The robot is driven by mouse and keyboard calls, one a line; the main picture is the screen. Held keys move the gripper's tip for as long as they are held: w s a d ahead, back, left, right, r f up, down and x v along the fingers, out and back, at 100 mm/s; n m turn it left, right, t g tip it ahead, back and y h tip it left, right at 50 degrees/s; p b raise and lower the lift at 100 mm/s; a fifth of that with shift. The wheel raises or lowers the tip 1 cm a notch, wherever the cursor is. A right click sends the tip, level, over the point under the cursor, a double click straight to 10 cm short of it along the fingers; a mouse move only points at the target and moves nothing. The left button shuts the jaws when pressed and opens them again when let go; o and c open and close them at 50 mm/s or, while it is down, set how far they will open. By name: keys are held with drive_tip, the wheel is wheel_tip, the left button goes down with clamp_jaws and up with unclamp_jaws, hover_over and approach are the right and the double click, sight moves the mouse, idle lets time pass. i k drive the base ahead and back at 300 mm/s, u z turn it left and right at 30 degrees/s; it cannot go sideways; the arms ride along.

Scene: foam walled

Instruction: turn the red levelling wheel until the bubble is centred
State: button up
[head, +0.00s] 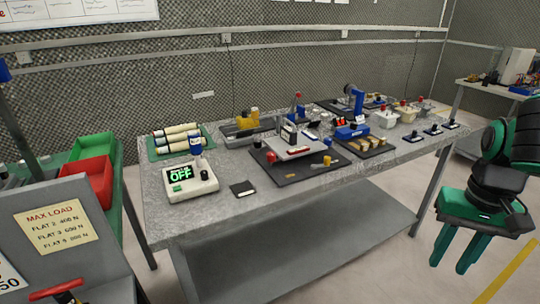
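A small round red part (271,156) shows on the left of a dark board (300,173) in the middle of the grey table; it may be the red levelling wheel, but it is too small to tell. A grey and white device (292,142) stands on that board, with a yellow part (327,160) at its right. I cannot make out a bubble. My gripper (449,267) is green and hangs fingers down at the far right, off the table's right side. Its two fingers are apart with nothing between them.
The grey table (235,217) carries a box reading OFF (190,182), a blue device (353,112) and several small fixtures along the back and right. Red (88,178) and green (93,148) bins stand left. A load sign (57,227) is at the front left.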

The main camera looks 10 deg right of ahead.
sight(271, 156)
drive_tip(key=u, duration=0.15)
drive_tip(key=i, duration=1.05)
drive_tip(key=z, duration=0.3)
